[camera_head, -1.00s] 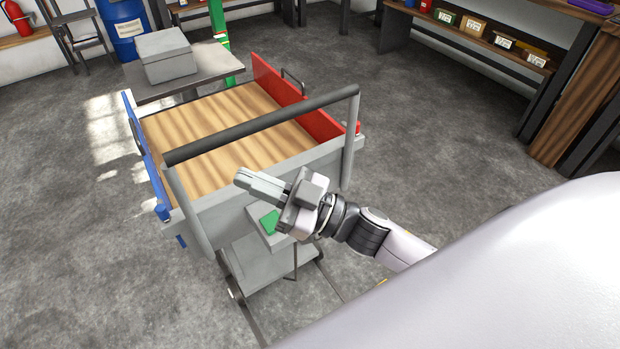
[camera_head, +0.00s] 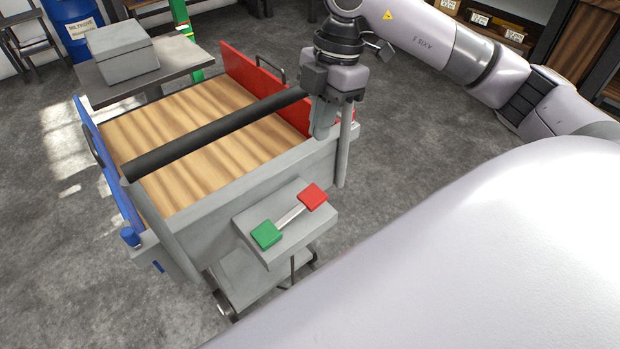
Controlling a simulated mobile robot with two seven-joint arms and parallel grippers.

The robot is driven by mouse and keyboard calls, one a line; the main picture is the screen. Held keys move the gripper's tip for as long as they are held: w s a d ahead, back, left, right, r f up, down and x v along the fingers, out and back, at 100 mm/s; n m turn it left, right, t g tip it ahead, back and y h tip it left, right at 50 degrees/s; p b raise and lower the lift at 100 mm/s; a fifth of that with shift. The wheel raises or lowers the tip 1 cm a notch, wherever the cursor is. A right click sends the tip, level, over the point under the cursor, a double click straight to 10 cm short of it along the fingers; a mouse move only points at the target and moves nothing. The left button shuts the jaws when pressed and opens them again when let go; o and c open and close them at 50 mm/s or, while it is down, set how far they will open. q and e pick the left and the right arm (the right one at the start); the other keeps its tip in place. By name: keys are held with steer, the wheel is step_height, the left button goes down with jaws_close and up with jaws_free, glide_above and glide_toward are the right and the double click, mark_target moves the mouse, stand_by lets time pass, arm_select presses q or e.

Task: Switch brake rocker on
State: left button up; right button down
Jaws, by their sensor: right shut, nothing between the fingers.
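The brake rocker (camera_head: 288,216) is a light grey bar on a grey box at the near end of the cart. It has a green pad (camera_head: 266,234) at its left end and a red pad (camera_head: 312,197) at its right end. I cannot tell for certain which end is pressed down. My right gripper (camera_head: 322,132) is shut and empty, pointing down beside the right end of the cart's black handle bar. It is behind and above the red pad, apart from the rocker. My left gripper is out of view.
The cart has a wooden deck (camera_head: 205,125), a red side panel (camera_head: 262,88), a blue side panel (camera_head: 105,165) and a black handle bar (camera_head: 210,133). A blue button (camera_head: 129,237) sits at its near left corner. A grey box (camera_head: 122,54) stands on a table behind.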

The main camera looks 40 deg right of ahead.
steer(key=shift+d, duration=0.1)
steer(key=b, duration=0.1)
glide_toward(312, 196)
steer(key=x, duration=0.5)
steer(key=shift+s+a+f, duration=0.1)
steer(key=shift+a+f, duration=0.05)
steer(key=shift+a, duration=0.05)
steer(key=shift+d+f, duration=0.1)
steer(key=shift+f, duration=0.35)
